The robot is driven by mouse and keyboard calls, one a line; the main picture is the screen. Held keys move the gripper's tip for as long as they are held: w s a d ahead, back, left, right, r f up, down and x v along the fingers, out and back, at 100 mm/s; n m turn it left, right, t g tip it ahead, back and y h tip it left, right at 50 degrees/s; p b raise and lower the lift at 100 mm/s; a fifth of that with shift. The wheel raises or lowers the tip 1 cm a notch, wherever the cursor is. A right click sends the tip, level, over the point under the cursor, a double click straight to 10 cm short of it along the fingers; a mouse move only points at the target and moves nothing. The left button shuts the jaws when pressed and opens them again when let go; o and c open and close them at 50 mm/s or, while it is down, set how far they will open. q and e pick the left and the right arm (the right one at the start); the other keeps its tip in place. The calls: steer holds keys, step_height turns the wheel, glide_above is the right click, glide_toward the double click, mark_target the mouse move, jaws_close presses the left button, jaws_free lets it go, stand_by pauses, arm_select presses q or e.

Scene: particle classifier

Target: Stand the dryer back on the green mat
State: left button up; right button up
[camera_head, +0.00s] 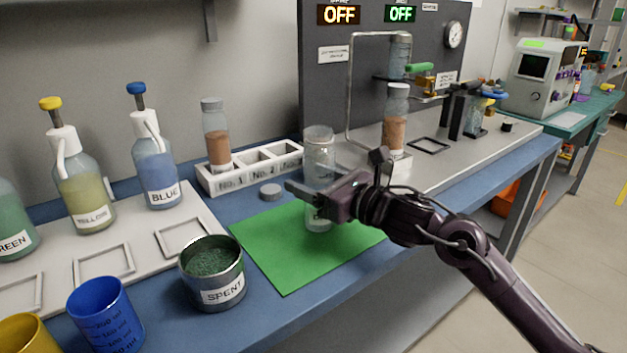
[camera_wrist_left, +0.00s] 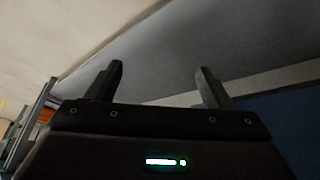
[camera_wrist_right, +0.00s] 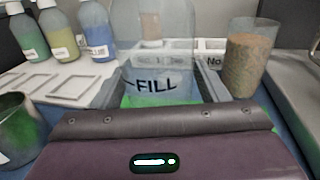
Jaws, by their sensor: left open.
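The dryer, which I take to be the clear glass bottle (camera_head: 319,150) labelled FILL, is upright over the green mat (camera_head: 285,262). It looks empty. I cannot tell whether its base touches the mat. My right gripper (camera_head: 312,192) comes in from the right with its fingers around the lower half of the bottle. In the right wrist view the bottle (camera_wrist_right: 155,50) fills the gap between the fingers, and the jaws look shut on it. My left gripper (camera_wrist_left: 160,80) is open and empty, with the bench underside above it. It is out of the head view.
A grey lid (camera_head: 270,190) lies at the mat's back edge. The SPENT beaker (camera_head: 212,285) stands at its left. Behind is a white rack (camera_head: 225,184) holding a brown-filled bottle (camera_head: 217,140). Another brown-filled bottle (camera_head: 396,125) stands at the right. The mat's front is clear.

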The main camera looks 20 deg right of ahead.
arm_select(q)
steer(key=shift+s, duration=0.25)
arm_select(e)
steer(key=shift+r, duration=0.1)
steer(key=shift+r+p, duration=0.15)
steer(key=shift+p, duration=0.15)
steer(key=b+v, duration=0.2)
steer(key=v, duration=0.8)
steer(key=shift+s, duration=0.15)
arm_select(q)
steer(key=shift+w+d+f+t+h, duration=0.1)
steer(key=shift+w+d+t+h, duration=0.15)
steer(key=shift+d, duration=0.2)
steer(key=shift+w+d+f+t+h, duration=0.15)
steer(key=shift+w+d+t, duration=0.1)
steer(key=shift+d, duration=0.2)
arm_select(e)
steer(key=shift+v, duration=0.9)
arm_select(q)
steer(key=shift+s+r, duration=0.1)
steer(key=shift+s, duration=0.05)
